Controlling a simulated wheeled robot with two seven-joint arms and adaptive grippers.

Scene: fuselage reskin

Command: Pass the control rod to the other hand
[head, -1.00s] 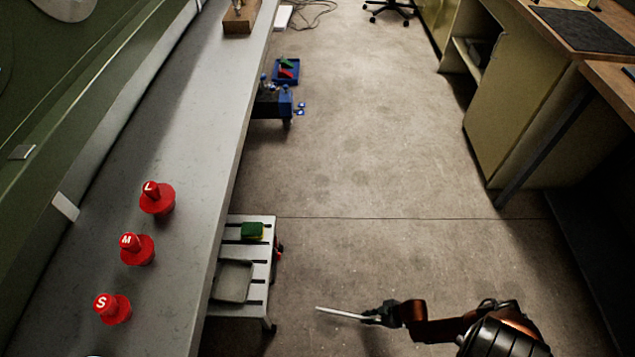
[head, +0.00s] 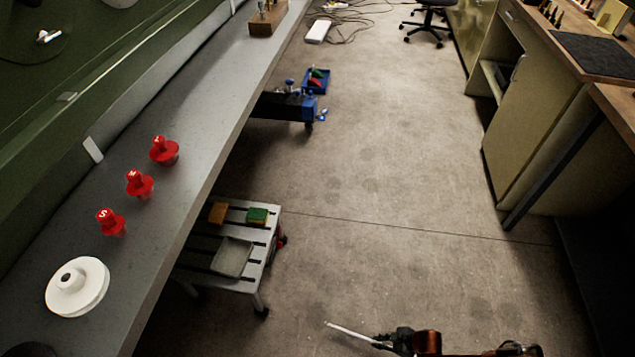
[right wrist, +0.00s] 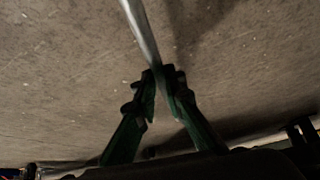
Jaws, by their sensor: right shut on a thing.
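The control rod (head: 350,332) is a thin pale metal rod in the lower middle of the head view. My right gripper (head: 384,341) is shut on one end of it, and the rod points out to the left over the floor. In the right wrist view the rod (right wrist: 139,30) runs up and out from between the two dark green fingers of the right gripper (right wrist: 160,78). My left gripper is not in view.
A long grey bench (head: 190,200) on the left holds red knobs (head: 140,184) and a white wheel (head: 77,287). A low slatted stand (head: 263,232) with a tray (head: 232,257) is beside it. The floor (head: 400,180) is clear in the middle.

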